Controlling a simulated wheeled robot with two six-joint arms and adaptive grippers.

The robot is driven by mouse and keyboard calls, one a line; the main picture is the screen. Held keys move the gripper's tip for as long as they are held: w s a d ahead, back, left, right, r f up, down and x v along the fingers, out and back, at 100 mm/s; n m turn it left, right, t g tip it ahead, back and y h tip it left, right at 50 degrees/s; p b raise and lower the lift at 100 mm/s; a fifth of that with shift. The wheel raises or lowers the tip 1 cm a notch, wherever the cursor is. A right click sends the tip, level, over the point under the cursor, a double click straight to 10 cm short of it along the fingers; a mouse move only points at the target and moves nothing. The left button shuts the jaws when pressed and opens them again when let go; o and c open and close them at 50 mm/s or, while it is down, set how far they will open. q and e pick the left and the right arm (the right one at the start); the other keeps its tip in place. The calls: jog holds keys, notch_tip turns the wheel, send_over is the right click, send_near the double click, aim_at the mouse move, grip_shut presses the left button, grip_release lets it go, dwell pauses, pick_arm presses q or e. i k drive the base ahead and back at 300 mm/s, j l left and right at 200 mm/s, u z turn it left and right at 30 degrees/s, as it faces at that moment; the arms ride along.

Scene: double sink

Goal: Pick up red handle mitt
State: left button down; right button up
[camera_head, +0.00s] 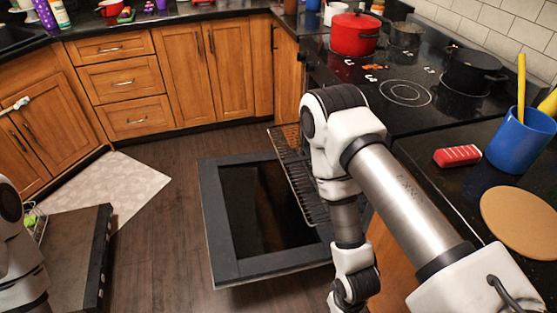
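A small red item with white marks, which looks like the red handle mitt (457,156), lies flat on the dark counter to the right of the stove. It sits just left of a blue utensil holder and is clear of both my arms. My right arm crosses the middle and points downward in front of the open oven; its gripper is below the picture edge. Only part of my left arm shows at the left edge, and its gripper is out of view.
The oven door (222,225) hangs open beside my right arm, with a rack (295,170) pulled out. A blue holder (515,140) and round board (522,220) stand near the mitt. A red pot (354,35) and black pot (472,68) are on the stove (405,93).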

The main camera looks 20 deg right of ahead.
aim_at(450, 158)
jog(key=z, duration=1.9)
jog(key=k+l+u, duration=0.1)
jog(key=u, duration=0.35)
